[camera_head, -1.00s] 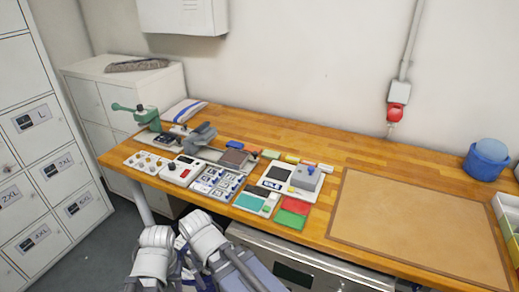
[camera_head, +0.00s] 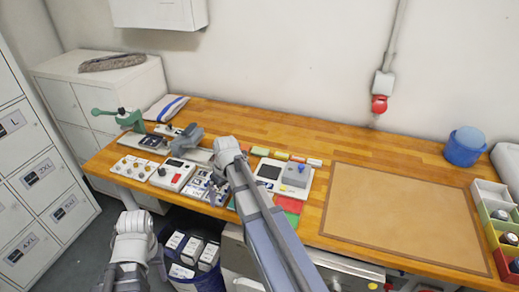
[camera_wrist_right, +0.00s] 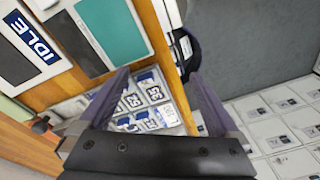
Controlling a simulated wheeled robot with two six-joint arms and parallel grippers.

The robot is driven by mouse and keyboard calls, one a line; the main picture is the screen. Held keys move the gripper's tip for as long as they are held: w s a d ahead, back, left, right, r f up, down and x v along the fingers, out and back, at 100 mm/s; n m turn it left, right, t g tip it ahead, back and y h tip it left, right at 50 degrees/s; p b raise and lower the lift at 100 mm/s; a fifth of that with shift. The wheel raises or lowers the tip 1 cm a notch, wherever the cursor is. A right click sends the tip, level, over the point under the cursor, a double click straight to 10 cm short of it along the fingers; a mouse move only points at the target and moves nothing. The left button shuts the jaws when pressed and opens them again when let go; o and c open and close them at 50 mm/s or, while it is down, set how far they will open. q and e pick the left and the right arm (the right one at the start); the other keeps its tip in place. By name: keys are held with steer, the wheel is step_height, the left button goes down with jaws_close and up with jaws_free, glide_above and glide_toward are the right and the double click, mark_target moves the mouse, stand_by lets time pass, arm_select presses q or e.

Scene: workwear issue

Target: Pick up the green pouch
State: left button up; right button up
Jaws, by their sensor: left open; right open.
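A flat green piece (camera_head: 293,219) lies beside a red one near the table's front edge in the head view, partly behind my right arm. I cannot tell which of these is the pouch. My right gripper (camera_wrist_right: 158,74) is open and empty in the right wrist view, pointing at a tray of labelled cards (camera_wrist_right: 150,100). In the head view it is hidden by its arm. My left arm shows at the lower left, but its gripper is not seen.
A device with an IDLE display (camera_wrist_right: 32,38) and a teal panel (camera_wrist_right: 115,25) is close to my right gripper. A blue bin with white boxes (camera_head: 208,256) stands under the table. A brown mat (camera_head: 400,215) lies clear on the right.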

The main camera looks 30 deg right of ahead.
steer(key=w+d+r+n+t+y, duration=0.1)
steer(key=w+d+n, duration=0.2)
steer(key=w+d, duration=1.4)
steer(key=n+t, duration=0.1)
steer(key=n, duration=0.1)
glide_toward(261, 150)
steer(key=shift+w+d+f+y, duration=0.2)
steer(key=shift+w+d+y, duration=0.05)
steer(key=shift+y, duration=0.15)
steer(key=b+x, duration=0.7)
steer(key=x, duration=0.1)
steer(key=shift+s+f, duration=0.1)
steer(key=shift+s, duration=0.2)
steer(key=shift+c, duration=0.2)
steer(key=c, duration=1.4)
